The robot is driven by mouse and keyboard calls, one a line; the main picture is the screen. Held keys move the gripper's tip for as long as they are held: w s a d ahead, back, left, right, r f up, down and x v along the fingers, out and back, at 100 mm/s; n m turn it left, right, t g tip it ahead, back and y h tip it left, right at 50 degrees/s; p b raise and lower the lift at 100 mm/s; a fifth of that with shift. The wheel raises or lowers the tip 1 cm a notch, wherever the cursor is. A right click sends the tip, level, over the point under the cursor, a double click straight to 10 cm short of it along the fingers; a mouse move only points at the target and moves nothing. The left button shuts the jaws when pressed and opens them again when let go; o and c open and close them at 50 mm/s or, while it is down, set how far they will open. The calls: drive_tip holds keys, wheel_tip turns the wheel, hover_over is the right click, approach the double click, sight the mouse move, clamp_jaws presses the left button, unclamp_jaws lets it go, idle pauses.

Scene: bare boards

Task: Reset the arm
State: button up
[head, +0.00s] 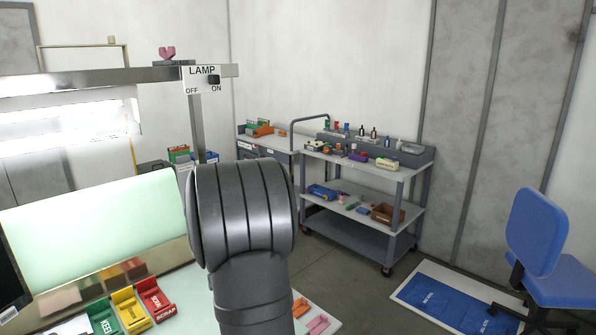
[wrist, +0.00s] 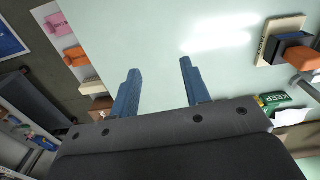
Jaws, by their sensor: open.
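My gripper (wrist: 157,85) shows in the wrist view with its two blue fingers spread apart. Nothing is between them, and the pale tabletop (wrist: 150,45) lies beyond the fingertips. In the head view my dark arm stands in the lower middle and hides part of the workbench; the gripper itself cannot be made out there.
Green, yellow and red labelled holders (head: 130,308) stand on the bench at the lower left, under a lit lamp with a switch box (head: 202,79). Pink and orange pieces (head: 318,323) lie near the bench's right edge. A loaded cart (head: 365,165) and a blue chair (head: 540,235) stand beyond.

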drive_tip(key=w+d+f+m, duration=0.1)
drive_tip(key=d, duration=0.6)
drive_tip(key=w+d+f+m, duration=0.1)
drive_tip(key=w+d+f, duration=0.1)
drive_tip(key=d, duration=0.5)
drive_tip(key=shift+m, duration=0.3)
drive_tip(key=shift+c, duration=0.2)
idle(1.1)
